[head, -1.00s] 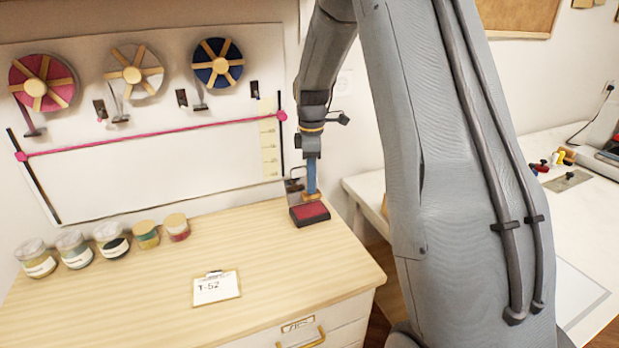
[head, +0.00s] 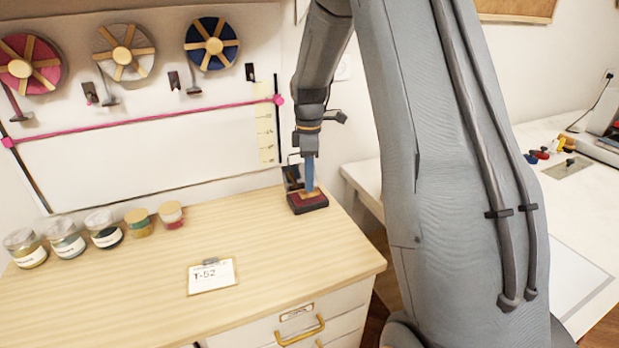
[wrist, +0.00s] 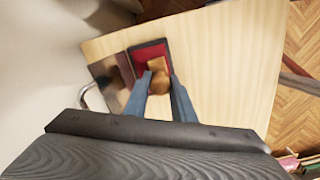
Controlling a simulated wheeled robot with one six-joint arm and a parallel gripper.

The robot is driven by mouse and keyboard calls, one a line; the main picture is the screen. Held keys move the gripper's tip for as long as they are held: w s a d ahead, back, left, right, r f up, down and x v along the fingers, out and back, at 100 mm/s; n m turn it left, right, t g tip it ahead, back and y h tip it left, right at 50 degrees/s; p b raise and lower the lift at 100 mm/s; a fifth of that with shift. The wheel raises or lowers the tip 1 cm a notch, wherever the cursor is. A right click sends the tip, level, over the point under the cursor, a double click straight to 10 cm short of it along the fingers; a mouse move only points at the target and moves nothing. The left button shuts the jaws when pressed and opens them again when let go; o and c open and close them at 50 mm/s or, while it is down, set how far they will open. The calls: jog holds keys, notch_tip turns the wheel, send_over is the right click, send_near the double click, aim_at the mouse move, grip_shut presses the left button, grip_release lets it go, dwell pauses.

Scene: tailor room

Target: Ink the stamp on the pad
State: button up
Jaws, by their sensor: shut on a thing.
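The ink pad (head: 310,206), a dark tray with a red surface, sits near the back right corner of the wooden counter. It also shows in the wrist view (wrist: 164,48), tilted in the picture. My gripper (head: 308,190) is over the pad, pointing down, with blue fingers. In the wrist view my gripper (wrist: 160,88) is shut on the wooden stamp (wrist: 159,82), whose round handle is between the fingers. The stamp's base is over the red surface; whether it touches the ink is hard to tell.
A metal-handled box (wrist: 106,80) stands beside the pad. A T-52 card (head: 212,276) lies at the front of the counter (head: 130,290). Several jars (head: 104,230) line its left back edge. Ribbon reels (head: 211,46) hang on the wall behind. The counter's middle is clear.

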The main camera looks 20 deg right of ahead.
jog(key=shift+f, duration=0.65)
jog(key=shift+s+f, duration=0.25)
jog(key=shift+f, duration=0.3)
grip_shut()
dwell(0.6)
jog(key=shift+w+r+p, duration=0.15)
jog(key=shift+r+p, duration=1)
jog(key=shift+r, duration=0.75)
jog(key=shift+w+r+p, duration=0.15)
jog(key=shift+r+p, duration=0.95)
jog(key=shift+r, duration=0.75)
